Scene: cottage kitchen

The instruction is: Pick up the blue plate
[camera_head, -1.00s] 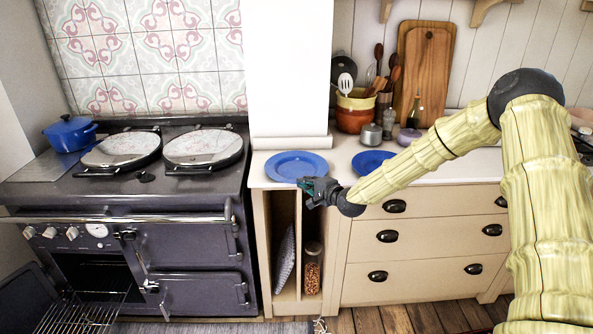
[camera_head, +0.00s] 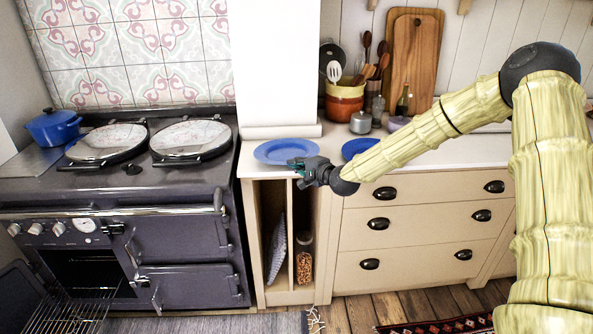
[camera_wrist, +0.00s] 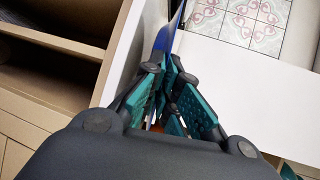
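A blue plate (camera_head: 280,150) lies on the white counter near its left end, beside the stove. A second blue plate (camera_head: 356,147) lies farther right, partly hidden behind my arm. My gripper (camera_head: 298,165) is at the front right rim of the left plate. In the wrist view my gripper (camera_wrist: 172,72) has its teal-padded fingers converging close together, with the plate's thin blue edge (camera_wrist: 161,42) at and between them. The pads' contact with the rim is too crowded to make out. I see no clear lift of the plate off the counter.
The dark stove (camera_head: 180,255) stands left of the counter, with a blue pot (camera_head: 52,128) on it. A utensil crock (camera_head: 344,104), metal jar (camera_head: 360,122) and cutting board (camera_head: 413,60) stand behind. Drawers and an open shelf are below the counter.

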